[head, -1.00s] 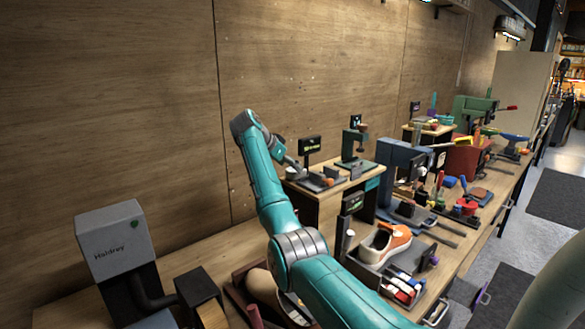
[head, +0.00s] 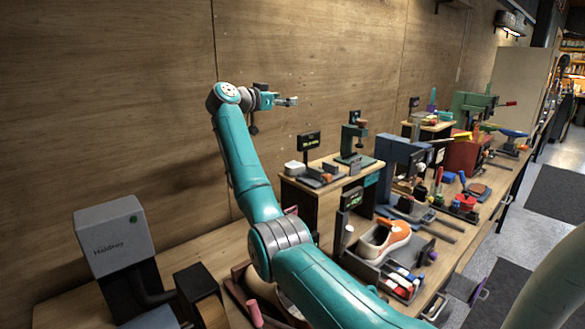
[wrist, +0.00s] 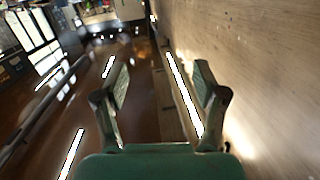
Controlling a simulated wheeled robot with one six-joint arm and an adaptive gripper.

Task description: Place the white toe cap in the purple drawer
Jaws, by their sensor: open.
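My gripper (head: 292,101) is raised in front of the wooden wall, above the small raised bench. In the wrist view its two fingers (wrist: 160,82) are spread apart with nothing between them. A small whitish block-like piece (head: 295,169), which may be the white toe cap, sits on top of the raised bench, below my gripper and apart from it. A purple handle (head: 482,292) shows low at the front edge of the workbench at the right. Whether it belongs to the purple drawer, and whether that is open, I cannot tell.
The raised bench (head: 298,205) also carries a small green press (head: 353,140) and a dark sign (head: 309,140). An orange and white sneaker (head: 385,240) sits in a grey tray to the right. A grey machine (head: 113,240) stands at the left. The air around my gripper is clear.

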